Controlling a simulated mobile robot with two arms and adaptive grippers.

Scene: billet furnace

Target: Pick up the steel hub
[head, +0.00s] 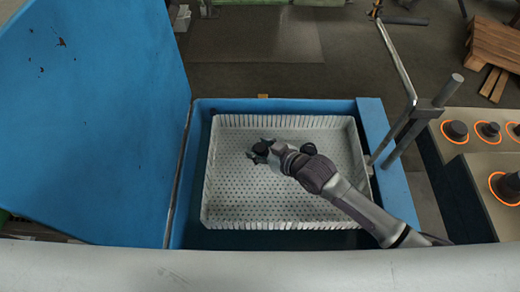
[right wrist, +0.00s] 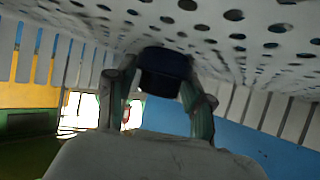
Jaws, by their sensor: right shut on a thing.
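The steel hub (head: 262,147) is a small dark piece inside the white perforated basket (head: 235,205), left of the basket's middle. My right gripper (head: 257,152) reaches into the basket from the right and is shut on the hub. In the right wrist view the hub (right wrist: 164,72) shows dark blue-black between the two fingers, close to the perforated basket floor. I cannot tell whether it touches the floor. My fingers partly hide the hub in the head view. My left gripper is not in view.
The basket stands inside a blue tub (head: 285,104) with its blue lid (head: 95,110) raised at the left. A metal lever (head: 397,62) and post stand at the right edge. Several dark round parts ringed in orange (head: 456,130) sit on a bench further right. The rest of the basket looks empty.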

